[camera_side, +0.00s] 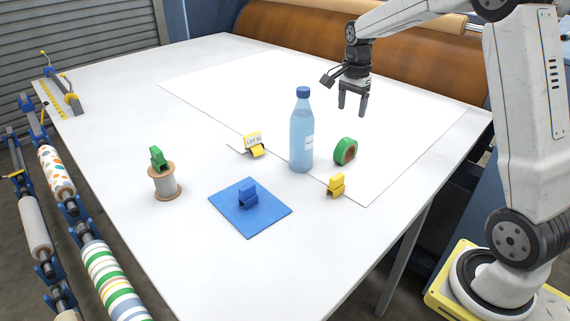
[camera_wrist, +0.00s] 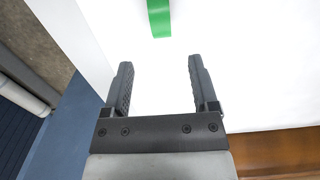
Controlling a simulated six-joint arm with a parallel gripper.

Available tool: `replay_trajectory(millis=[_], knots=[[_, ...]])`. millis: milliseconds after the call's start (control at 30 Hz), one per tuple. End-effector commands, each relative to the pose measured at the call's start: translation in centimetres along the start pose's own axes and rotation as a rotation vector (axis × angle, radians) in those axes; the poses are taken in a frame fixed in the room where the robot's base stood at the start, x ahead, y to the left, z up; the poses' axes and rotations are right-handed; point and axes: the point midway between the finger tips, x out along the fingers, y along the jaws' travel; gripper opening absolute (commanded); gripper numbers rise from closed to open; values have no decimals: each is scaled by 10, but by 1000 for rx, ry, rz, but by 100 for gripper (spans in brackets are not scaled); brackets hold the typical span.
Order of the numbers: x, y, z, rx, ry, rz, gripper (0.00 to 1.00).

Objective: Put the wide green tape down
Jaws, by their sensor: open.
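The wide green tape (camera_side: 345,151) stands on its edge on the white table, just right of the blue bottle. Its green outer band (camera_wrist: 159,17) also shows at the top of the wrist view, partly cut off by the frame. My gripper (camera_side: 352,108) is open and empty, above the table and behind the tape. In the wrist view my gripper's two fingers (camera_wrist: 158,75) are wide apart with only white surface between them, and the tape lies beyond their tips, apart from them.
A tall blue bottle (camera_side: 302,135) stands close left of the tape. A yellow clip (camera_side: 336,186) sits in front of it. A blue clip (camera_side: 248,196) is on a blue mat (camera_side: 268,222). The back of the table is clear.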

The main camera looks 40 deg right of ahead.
Motion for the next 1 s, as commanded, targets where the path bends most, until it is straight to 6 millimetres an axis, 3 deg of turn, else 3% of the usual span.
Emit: replay_trajectory(millis=[167, 367, 667, 1000], knots=[[1, 0, 2, -13, 1, -1, 76], [9, 6, 22, -134, 7, -16, 76], [38, 36, 86, -583, 44, -73, 76], [76, 100, 157, -1174, 115, -142, 76]])
